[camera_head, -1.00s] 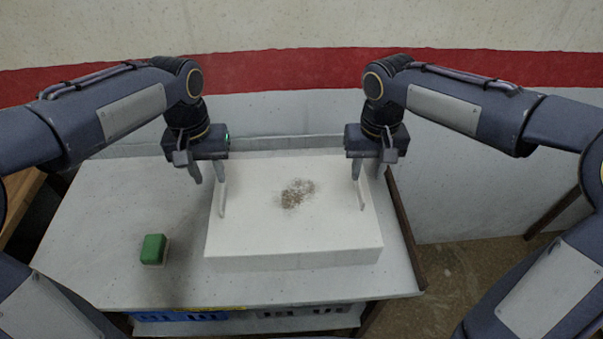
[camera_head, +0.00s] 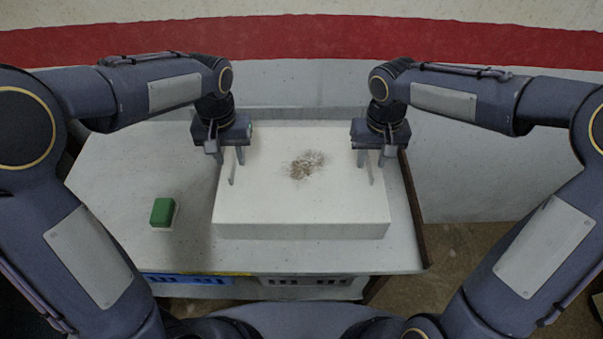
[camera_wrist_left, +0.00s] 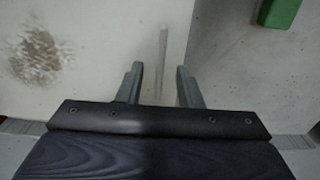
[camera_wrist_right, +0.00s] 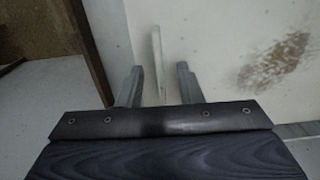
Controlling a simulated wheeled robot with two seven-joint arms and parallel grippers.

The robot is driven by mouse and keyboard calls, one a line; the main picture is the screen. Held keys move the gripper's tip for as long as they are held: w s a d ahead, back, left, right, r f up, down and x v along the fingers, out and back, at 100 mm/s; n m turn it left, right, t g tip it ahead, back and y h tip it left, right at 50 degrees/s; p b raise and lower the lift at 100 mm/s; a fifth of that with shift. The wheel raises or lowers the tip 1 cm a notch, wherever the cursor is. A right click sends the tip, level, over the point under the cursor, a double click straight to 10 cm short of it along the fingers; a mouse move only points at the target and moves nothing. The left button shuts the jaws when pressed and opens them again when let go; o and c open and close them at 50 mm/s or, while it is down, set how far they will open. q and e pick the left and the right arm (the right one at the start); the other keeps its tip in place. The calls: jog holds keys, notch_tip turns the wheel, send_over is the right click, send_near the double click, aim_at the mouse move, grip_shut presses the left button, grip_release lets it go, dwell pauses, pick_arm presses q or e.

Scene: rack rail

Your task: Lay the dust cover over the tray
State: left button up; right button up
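A white box-shaped piece (camera_head: 300,207), which looks like the dust cover, rests on the table with a brown smudge on its flat top. It has a thin upright handle at its left (camera_head: 232,174) and one at its right (camera_head: 371,174). I cannot make out a separate tray; anything under the cover is hidden. My left gripper (camera_head: 228,156) is open at the left handle, which shows between its fingers in the left wrist view (camera_wrist_left: 162,62). My right gripper (camera_head: 372,158) is open at the right handle, which lies between its fingers in the right wrist view (camera_wrist_right: 157,62).
A green block (camera_head: 162,212) stands on the table left of the cover. A blue crate (camera_head: 190,280) and a grey one (camera_head: 305,281) sit below the front edge.

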pick_arm(q)
jog(key=shift+f, duration=0.55)
pick_arm(e)
jog(key=shift+f, duration=0.5)
pick_arm(q)
grip_shut()
pick_arm(e)
grip_shut()
pick_arm(q)
jog(key=shift+r, duration=0.1)
